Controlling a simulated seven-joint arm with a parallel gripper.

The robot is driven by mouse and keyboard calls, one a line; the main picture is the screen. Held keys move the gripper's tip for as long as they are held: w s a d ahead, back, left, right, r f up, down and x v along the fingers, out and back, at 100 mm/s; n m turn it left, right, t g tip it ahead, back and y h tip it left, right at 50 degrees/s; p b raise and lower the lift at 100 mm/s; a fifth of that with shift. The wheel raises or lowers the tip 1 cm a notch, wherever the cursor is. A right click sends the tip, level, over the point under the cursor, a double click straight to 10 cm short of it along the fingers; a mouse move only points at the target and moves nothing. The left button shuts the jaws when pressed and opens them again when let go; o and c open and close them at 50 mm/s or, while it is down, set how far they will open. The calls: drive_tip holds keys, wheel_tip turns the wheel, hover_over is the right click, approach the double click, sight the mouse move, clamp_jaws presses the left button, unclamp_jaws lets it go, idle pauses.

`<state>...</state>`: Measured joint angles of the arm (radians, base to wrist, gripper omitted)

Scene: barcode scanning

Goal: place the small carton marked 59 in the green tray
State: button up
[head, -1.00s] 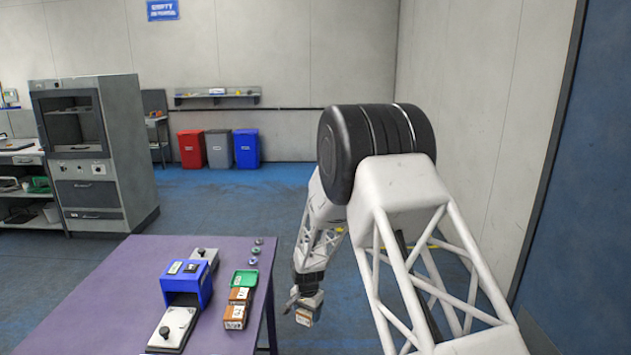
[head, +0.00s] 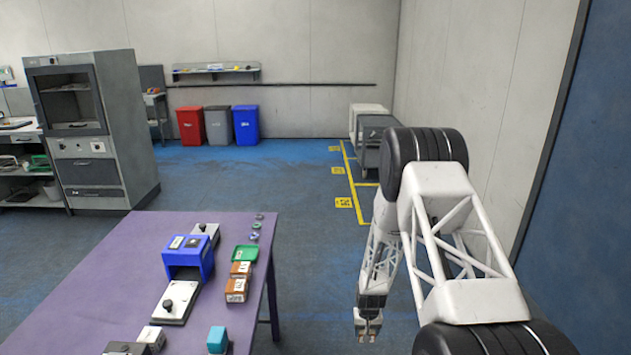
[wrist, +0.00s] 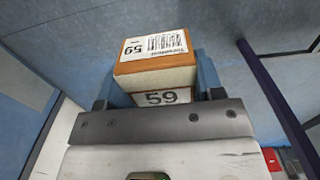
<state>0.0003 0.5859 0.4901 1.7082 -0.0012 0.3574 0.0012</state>
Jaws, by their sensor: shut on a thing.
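The small carton marked 59 (wrist: 150,52), tan and white with a barcode label, fills the space between my gripper's fingers (wrist: 160,90) in the wrist view. My gripper is shut on it. In the head view my gripper (head: 368,328) hangs over the floor to the right of the table, well apart from it; the carton is hard to make out there. The green tray (head: 245,252) sits near the table's right edge, left of my gripper and farther back.
The purple table (head: 105,285) holds a blue scanner (head: 187,258), two brown cartons (head: 240,269) in front of the tray, and a teal box (head: 217,338) at the front. Open floor lies right of the table. A grey cart (head: 372,145) stands by the back wall.

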idle(0.7)
drive_tip(key=a+r+n, duration=0.2)
drive_tip(key=a+r, duration=0.8)
drive_tip(key=a, duration=0.2)
drive_tip(key=w+a+r+n, duration=0.1)
drive_tip(key=a+r+n, duration=0.2)
drive_tip(key=a+r, duration=0.7)
drive_tip(key=a+r+n, duration=0.2)
drive_tip(key=a+r, duration=0.9)
drive_tip(key=a, duration=0.3)
drive_tip(key=shift+w+a+n, duration=0.15)
drive_tip(key=shift+w+n, duration=0.15)
drive_tip(key=shift+w, duration=0.05)
drive_tip(key=s+a+r+n, duration=0.2)
drive_tip(key=s+a+n, duration=0.3)
drive_tip(key=s+a, duration=0.8)
drive_tip(key=s+a+r+n, duration=0.2)
drive_tip(key=s+a+n, duration=0.3)
drive_tip(key=s+a, duration=0.8)
drive_tip(key=shift+a+r, duration=0.35)
drive_tip(key=shift+a, duration=2)
